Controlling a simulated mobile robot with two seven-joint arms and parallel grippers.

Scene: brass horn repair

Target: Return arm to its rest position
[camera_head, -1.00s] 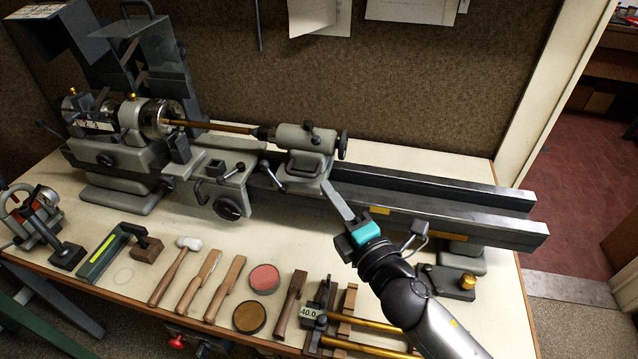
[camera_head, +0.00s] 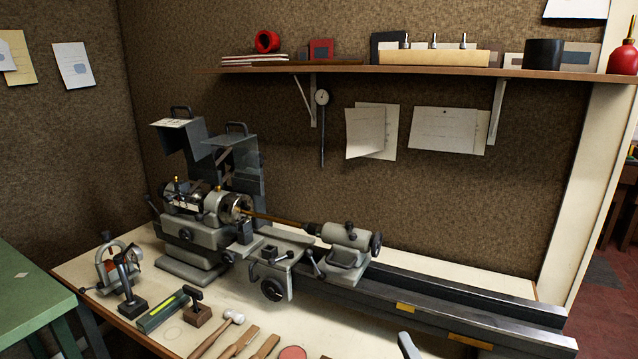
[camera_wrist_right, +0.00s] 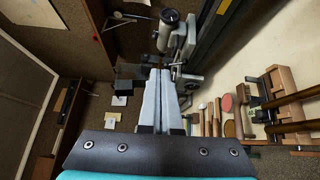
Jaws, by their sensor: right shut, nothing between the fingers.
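My right gripper (camera_head: 408,345) shows only as a grey finger end at the bottom edge of the head view, in front of the lathe bed. In the right wrist view its two pale fingers (camera_wrist_right: 160,75) lie together, shut and empty. The rest of my right arm is out of the head view. The grey lathe (camera_head: 350,262) stands on the bench behind the gripper, with a brass rod (camera_head: 275,219) held between its chuck and tailstock. My left gripper is in neither view.
The bench top (camera_head: 330,335) holds a mallet (camera_head: 228,321), wooden tools and a green-marked tool (camera_head: 163,310) at the front. A shelf (camera_head: 360,69) with several items hangs above the lathe. A green table (camera_head: 30,290) stands at left. The air between lathe and shelf is clear.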

